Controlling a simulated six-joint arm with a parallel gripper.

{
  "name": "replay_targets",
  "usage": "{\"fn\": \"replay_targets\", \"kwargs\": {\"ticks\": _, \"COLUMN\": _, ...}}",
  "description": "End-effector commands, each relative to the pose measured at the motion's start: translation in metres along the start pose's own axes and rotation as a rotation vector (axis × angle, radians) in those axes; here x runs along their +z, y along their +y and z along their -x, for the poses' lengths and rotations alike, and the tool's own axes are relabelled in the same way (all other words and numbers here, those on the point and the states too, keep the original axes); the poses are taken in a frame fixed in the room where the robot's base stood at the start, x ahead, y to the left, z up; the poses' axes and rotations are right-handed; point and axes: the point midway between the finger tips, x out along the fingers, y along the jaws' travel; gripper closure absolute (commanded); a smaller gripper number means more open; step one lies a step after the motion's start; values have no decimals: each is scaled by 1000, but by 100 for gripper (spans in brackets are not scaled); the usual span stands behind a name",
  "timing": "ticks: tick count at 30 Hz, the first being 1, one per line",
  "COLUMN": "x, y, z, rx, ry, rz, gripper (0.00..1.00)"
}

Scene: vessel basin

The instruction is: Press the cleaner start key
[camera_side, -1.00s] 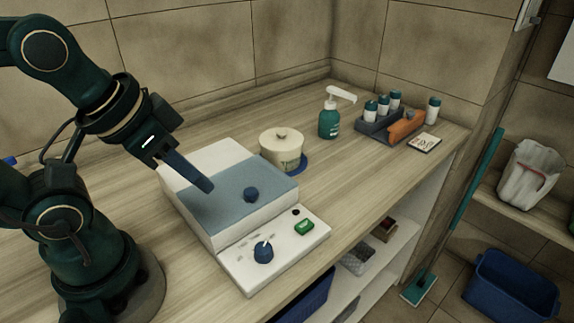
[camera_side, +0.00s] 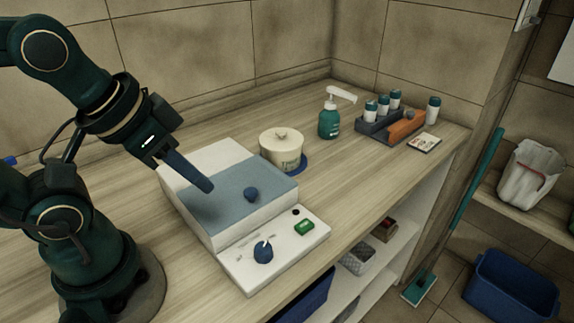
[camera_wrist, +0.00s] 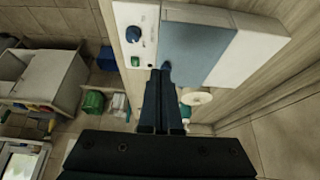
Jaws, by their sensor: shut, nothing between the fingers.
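The cleaner is a white box (camera_side: 222,151) with a blue-grey lid (camera_side: 232,190) that carries a dark blue knob (camera_side: 250,195). Its sloped front panel (camera_side: 288,260) has a dark blue dial (camera_side: 263,252), a green key (camera_side: 304,228) and a small black dot. In the wrist view the dial (camera_wrist: 133,34) and the green key (camera_wrist: 135,61) show on the panel at the top. My gripper (camera_side: 208,187) is shut and empty, its fingers pointing down above the left part of the lid, apart from the green key. In the wrist view the fingers (camera_wrist: 162,75) partly hide the lid knob.
A cream lidded pot (camera_side: 283,152) on a blue coaster stands behind the cleaner. Farther back are a green pump bottle (camera_side: 329,121) and a grey rack (camera_side: 374,128) with several bottles. The counter right of the panel is clear up to its edge.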

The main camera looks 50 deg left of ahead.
Motion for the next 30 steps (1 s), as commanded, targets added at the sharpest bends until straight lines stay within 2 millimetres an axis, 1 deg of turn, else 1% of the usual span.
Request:
{"fn": "replay_targets", "kwargs": {"ticks": 7, "x": -1, "y": 0, "z": 0, "rx": 0, "ry": 3, "rz": 19, "gripper": 100}}
{"fn": "replay_targets", "kwargs": {"ticks": 9, "x": -5, "y": -5, "z": 0, "rx": -23, "ry": 24, "rz": 42, "gripper": 100}}
{"fn": "replay_targets", "kwargs": {"ticks": 14, "x": -30, "y": -29, "z": -2, "rx": -140, "ry": 108, "rz": 50, "gripper": 100}}
{"fn": "replay_targets", "kwargs": {"ticks": 16, "x": -46, "y": -36, "z": -6, "rx": -188, "ry": 141, "rz": 7, "gripper": 100}}
{"fn": "replay_targets", "kwargs": {"ticks": 18, "x": -63, "y": -38, "z": -12, "rx": -224, "ry": 174, "rz": -57, "gripper": 100}}
{"fn": "replay_targets", "kwargs": {"ticks": 20, "x": -77, "y": -36, "z": -18, "rx": -242, "ry": 204, "rz": -120, "gripper": 100}}
{"fn": "replay_targets", "kwargs": {"ticks": 23, "x": -98, "y": -24, "z": -30, "rx": -253, "ry": 246, "rz": -236, "gripper": 100}}
{"fn": "replay_targets", "kwargs": {"ticks": 24, "x": -105, "y": -17, "z": -35, "rx": -251, "ry": 262, "rz": -286, "gripper": 100}}
{"fn": "replay_targets", "kwargs": {"ticks": 27, "x": -118, "y": 4, "z": -48, "rx": -238, "ry": 290, "rz": -410, "gripper": 100}}
{"fn": "replay_targets", "kwargs": {"ticks": 30, "x": -123, "y": 26, "z": -61, "rx": -219, "ry": 303, "rz": -526, "gripper": 100}}
